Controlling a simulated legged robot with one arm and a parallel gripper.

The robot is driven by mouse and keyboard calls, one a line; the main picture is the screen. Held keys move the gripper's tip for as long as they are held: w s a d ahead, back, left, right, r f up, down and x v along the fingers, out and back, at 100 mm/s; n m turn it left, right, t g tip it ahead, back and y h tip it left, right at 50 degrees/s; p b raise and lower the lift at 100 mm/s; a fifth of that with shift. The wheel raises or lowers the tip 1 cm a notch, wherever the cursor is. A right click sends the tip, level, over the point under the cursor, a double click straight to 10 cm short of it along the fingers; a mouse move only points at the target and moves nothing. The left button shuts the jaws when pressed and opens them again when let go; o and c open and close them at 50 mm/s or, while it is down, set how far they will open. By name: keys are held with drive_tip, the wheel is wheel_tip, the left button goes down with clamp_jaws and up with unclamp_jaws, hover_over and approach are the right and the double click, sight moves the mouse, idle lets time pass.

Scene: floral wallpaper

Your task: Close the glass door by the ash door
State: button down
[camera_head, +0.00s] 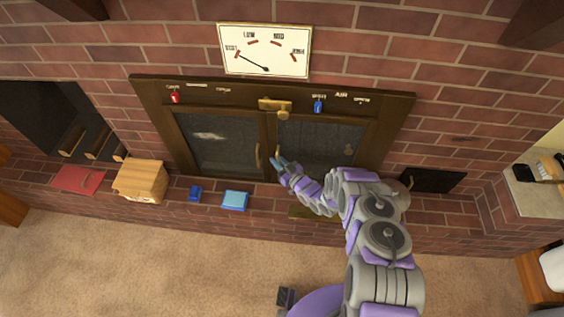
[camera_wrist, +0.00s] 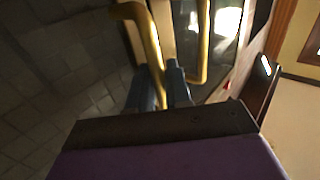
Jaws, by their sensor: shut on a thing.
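The right glass door (camera_head: 325,140) is on the side of the small black ash door (camera_head: 433,180). The left glass door (camera_head: 215,143) is beside it. In the head view both look shut or nearly so; I cannot tell if a small gap remains. My gripper (camera_head: 279,162) is at the right door's brass handle (camera_head: 278,150). In the wrist view my gripper (camera_wrist: 158,82) has its blue fingers on both sides of a brass bar handle (camera_wrist: 142,27), shut on it. A second brass handle (camera_wrist: 202,40) stands just right of it.
A brass latch (camera_head: 275,105) sits above where the doors meet. The carpet (camera_head: 150,265) is clear.

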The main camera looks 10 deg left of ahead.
drive_tip(key=shift+w+d+r, duration=0.2)
drive_tip(key=shift+w, duration=0.1)
drive_tip(key=c, duration=1.3)
unclamp_jaws()
drive_tip(key=shift+a, duration=0.1)
drive_tip(key=shift+o, duration=0.2)
drive_tip(key=shift+d+f, duration=0.15)
drive_tip(key=shift+d, duration=0.1)
drive_tip(key=p+v, duration=0.3)
drive_tip(key=v, duration=1.4)
drive_tip(key=shift+s+a+p, duration=0.25)
drive_tip(key=shift+s+p, duration=0.05)
